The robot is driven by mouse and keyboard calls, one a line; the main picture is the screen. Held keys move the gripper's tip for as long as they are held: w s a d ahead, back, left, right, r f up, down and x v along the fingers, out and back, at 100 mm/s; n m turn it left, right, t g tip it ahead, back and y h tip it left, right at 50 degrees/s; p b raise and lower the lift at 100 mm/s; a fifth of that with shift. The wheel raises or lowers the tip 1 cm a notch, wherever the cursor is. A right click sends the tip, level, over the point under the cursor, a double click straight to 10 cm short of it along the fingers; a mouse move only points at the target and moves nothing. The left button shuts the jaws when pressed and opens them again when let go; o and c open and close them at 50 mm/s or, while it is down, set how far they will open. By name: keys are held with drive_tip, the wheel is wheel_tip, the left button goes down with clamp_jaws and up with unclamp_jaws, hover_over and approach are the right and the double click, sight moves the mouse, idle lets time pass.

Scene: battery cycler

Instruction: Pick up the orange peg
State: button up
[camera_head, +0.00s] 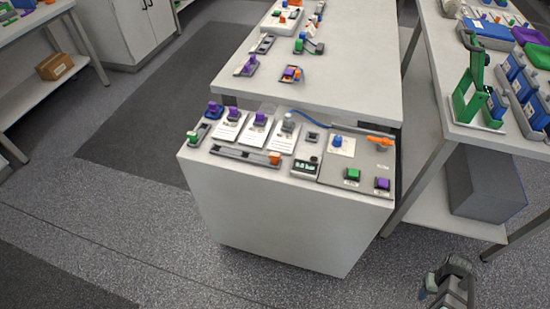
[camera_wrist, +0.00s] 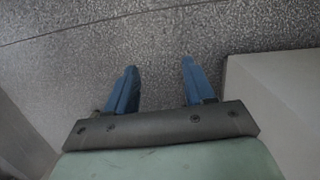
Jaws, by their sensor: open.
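Several orange pieces show in the head view, too small to tell for certain which is the orange peg. One small orange piece (camera_head: 274,158) sits at the right end of a dark rail (camera_head: 240,153) on the front cabinet. A longer orange piece (camera_head: 380,142) lies at the right on a grey panel (camera_head: 330,174). My gripper (camera_wrist: 157,75) is open and empty in the wrist view, with two blue fingers apart over bare speckled floor. In the head view, part of my arm is at the bottom right, away from the cabinet top and these pieces.
The front cabinet (camera_head: 285,220) also carries white cards with purple-topped pieces, a green button (camera_head: 353,174) and a purple button (camera_head: 382,183). A long table (camera_head: 345,75) stands behind it. A shelf with a green press (camera_head: 470,95) is at the right. Open floor lies left and in front.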

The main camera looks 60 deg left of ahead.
drive_tip(key=w+a+r+n+t, duration=0.35)
drive_tip(key=w+a+r, duration=0.55)
drive_tip(key=a, duration=0.3)
drive_tip(key=w+a+r+n+t+y, duration=0.15)
drive_tip(key=a+r+n, duration=0.25)
drive_tip(key=a+r, duration=1.05)
drive_tip(key=a+r+n+t+y, duration=0.2)
drive_tip(key=a+r+n, duration=0.2)
drive_tip(key=a+r, duration=1)
wheel_tip(320, 180, up, 8)
drive_tip(key=n+g+h, duration=0.2)
drive_tip(key=n+g, duration=0.4)
hover_over(275, 154)
wheel_tip(275, 154, down, 13)
drive_tip(key=shift+d+f, duration=0.1)
drive_tip(key=shift+f, duration=0.05)
